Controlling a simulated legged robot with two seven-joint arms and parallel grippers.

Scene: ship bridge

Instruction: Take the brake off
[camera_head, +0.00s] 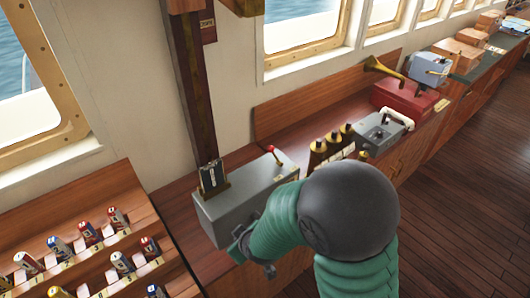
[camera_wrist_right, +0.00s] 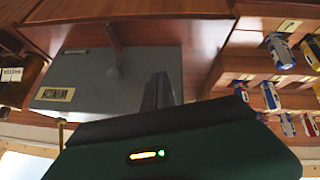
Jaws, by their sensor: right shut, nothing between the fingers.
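A grey box (camera_head: 245,205) stands on the wooden counter, with a red-tipped lever (camera_head: 273,153) at its top right. In the right wrist view, which is upside down, the grey box (camera_wrist_right: 150,65) shows a plate label and a grey lever-like part (camera_wrist_right: 114,68) on its face. I cannot tell which part is the brake. My right gripper (camera_wrist_right: 161,80) is shut and empty, its dark fingers close in front of the box; I cannot tell if they touch. In the head view my green right arm mostly hides it. My left gripper is not in view.
A rack of small coloured cylinders (camera_head: 88,233) stands left of the box. Brass-topped levers (camera_head: 332,138), a grey case (camera_head: 385,130) and a red box (camera_head: 405,98) with a horn line the counter beyond. A wooden post (camera_head: 190,85) rises behind the box. The floor at right is clear.

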